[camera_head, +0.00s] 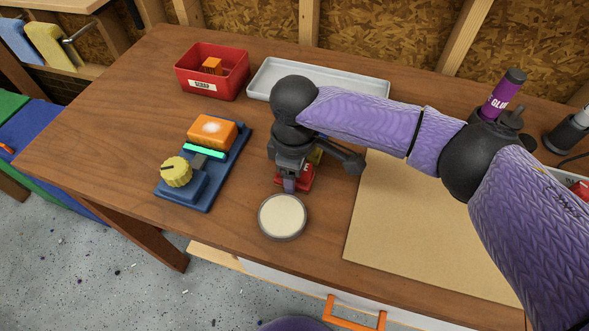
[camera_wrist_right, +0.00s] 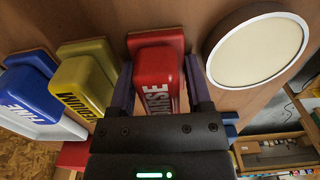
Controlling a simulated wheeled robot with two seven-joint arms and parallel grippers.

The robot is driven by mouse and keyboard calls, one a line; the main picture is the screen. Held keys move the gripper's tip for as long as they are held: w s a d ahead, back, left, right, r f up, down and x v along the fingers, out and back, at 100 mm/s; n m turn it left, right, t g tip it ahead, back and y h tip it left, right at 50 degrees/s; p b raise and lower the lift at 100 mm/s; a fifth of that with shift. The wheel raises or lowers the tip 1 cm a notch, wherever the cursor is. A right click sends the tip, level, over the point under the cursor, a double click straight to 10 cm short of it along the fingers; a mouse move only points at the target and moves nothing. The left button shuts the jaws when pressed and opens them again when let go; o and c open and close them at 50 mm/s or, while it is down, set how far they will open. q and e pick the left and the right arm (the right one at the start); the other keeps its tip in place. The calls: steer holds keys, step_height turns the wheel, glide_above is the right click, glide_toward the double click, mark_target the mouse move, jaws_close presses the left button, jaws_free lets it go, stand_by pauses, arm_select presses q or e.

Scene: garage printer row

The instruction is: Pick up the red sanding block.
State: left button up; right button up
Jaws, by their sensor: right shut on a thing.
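The red sanding block (camera_wrist_right: 158,72) is in the right wrist view, its white lettering partly cut off by my gripper. My right gripper (camera_wrist_right: 158,62) is shut on it, with one finger against each side. In the head view my right gripper (camera_head: 290,184) points down at the bench, and the red block (camera_head: 307,180) shows only in part behind it. I cannot tell whether the block touches the bench. A yellow block (camera_wrist_right: 85,78) and a blue block (camera_wrist_right: 32,98) stand beside it in the wrist view. My left gripper is out of view.
A round cream-topped disc (camera_head: 282,217) lies just in front of the gripper. A blue fixture (camera_head: 205,187) with a yellow knob and orange block is left. A red scrap bin (camera_head: 190,85) and pale tray (camera_head: 350,90) are behind. A tan board (camera_head: 430,230) lies right.

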step_height(320, 180, up, 10)
steer(key=p, duration=0.3)
